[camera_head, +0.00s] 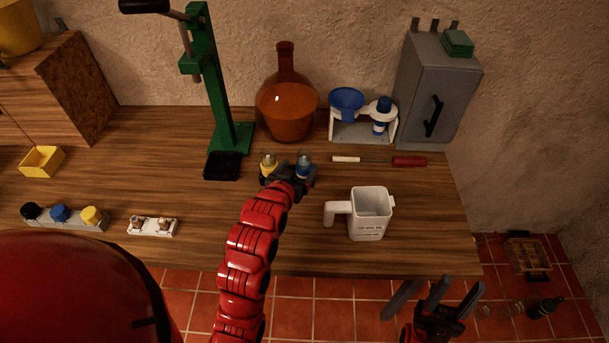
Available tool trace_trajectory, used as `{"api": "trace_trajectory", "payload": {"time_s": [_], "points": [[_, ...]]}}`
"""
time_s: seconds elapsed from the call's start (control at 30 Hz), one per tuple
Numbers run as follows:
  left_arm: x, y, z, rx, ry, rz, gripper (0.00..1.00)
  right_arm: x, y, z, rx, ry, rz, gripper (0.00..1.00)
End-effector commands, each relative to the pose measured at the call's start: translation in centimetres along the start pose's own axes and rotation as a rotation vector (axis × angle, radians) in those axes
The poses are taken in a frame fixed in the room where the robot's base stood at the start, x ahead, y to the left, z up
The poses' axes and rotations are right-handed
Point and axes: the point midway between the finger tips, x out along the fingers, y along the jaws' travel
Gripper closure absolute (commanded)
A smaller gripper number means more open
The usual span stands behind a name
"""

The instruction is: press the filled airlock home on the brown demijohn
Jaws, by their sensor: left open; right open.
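The brown demijohn (287,108) stands upright at the back of the workbench, its neck rising against the wall. I see no airlock on its mouth. My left gripper (287,168) is open over the bench in front of the demijohn, apart from it. A small yellow-based piece (268,166) and a small blue piece (304,166) with grey tops show at either side of this gripper; I cannot tell whether either is the airlock. My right gripper (437,300) is open and empty, low in front of the bench's front edge.
A green press (205,80) stands left of the demijohn. A white stand (362,132) with a blue funnel (347,99) and blue-capped bottle (381,115) is right. A grey cabinet (432,92) closes the right.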

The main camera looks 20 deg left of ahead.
Motion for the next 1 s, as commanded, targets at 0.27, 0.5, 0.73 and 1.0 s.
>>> {"api": "trace_trajectory", "payload": {"time_s": [0.27,0.5,0.73,1.0], "points": [[0.9,0.0,-0.1,0.0,-0.001,0.0,0.17,-0.3,0.0,0.1,0.0,0.0,0.0,0.5],[3.4,0.1,-0.1,0.0,0.0,0.0,0.17,1.2,0.1,-0.2,0.0,0.0,0.0,0.5],[5.7,0.1,0.4,-0.001,0.0,0.0,0.17,1.7,0.1,-0.3,0.0,0.0,0.0,0.5],[5.7,0.1,0.4,-0.001,0.0,0.0,0.29,1.6,0.1,-0.3,0.0,0.0,0.0,0.5]]}}
